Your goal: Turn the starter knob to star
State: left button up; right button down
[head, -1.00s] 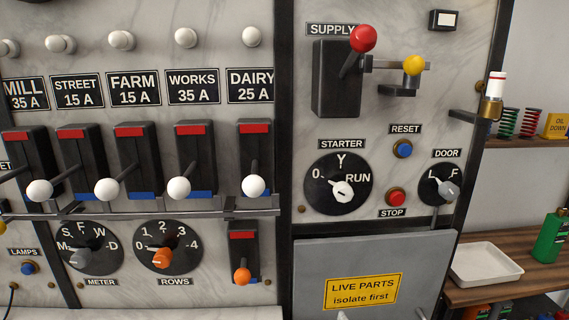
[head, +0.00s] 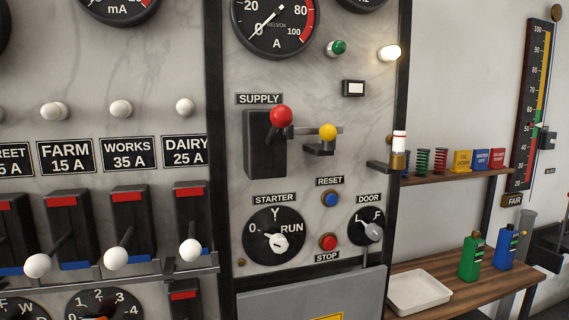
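The starter knob (head: 279,242) is a small white pointer knob on a round black dial (head: 260,252) in the head view, under the STARTER label (head: 275,199). The dial is marked 0 at the left, a star-like Y at the top and RUN at the right. The knob's narrow tip appears to point up-left, towards 0. Neither of my grippers is in view, and nothing covers the knob.
Right of the dial are the blue RESET button (head: 331,199), red STOP button (head: 328,242) and DOOR knob (head: 373,232). Above is the SUPPLY lever with its red ball (head: 281,116) and a yellow-knobbed catch (head: 327,132). A grey cover (head: 280,304) lies below.

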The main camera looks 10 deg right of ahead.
aim_at(279, 244)
jog(key=k+j+z, duration=0.1)
jog(key=z, duration=0.25)
jog(key=k+j+z, duration=0.15)
jog(key=z, duration=0.15)
jog(key=k+z, duration=0.15)
jog(key=z, duration=0.2)
